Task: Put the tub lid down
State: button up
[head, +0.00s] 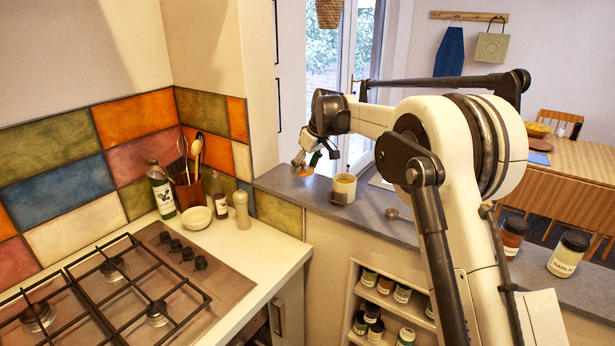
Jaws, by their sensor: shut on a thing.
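My gripper (309,162) is at the far end of my arm, low over the left end of the grey ledge. It is shut on a small orange-brown piece (303,172), which appears to be the tub lid. Only part of the lid shows below the fingers. It is too small to tell whether it touches the ledge. No open tub can be made out near it.
A spoon (397,214) lies further right. Dark-lidded jars (568,254) stand at the near right. A pepper mill (241,209) and white bowl (196,217) stand on the lower counter.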

aim_at(308, 186)
jog(key=shift+w+d+f, duration=0.45)
jog(key=shift+w+f, duration=0.1)
jog(key=shift+w, duration=0.05)
jog(key=shift+f+p, duration=0.5)
jog(key=shift+f, duration=1.4)
jog(key=shift+f, duration=0.15)
jog(key=o, duration=1)
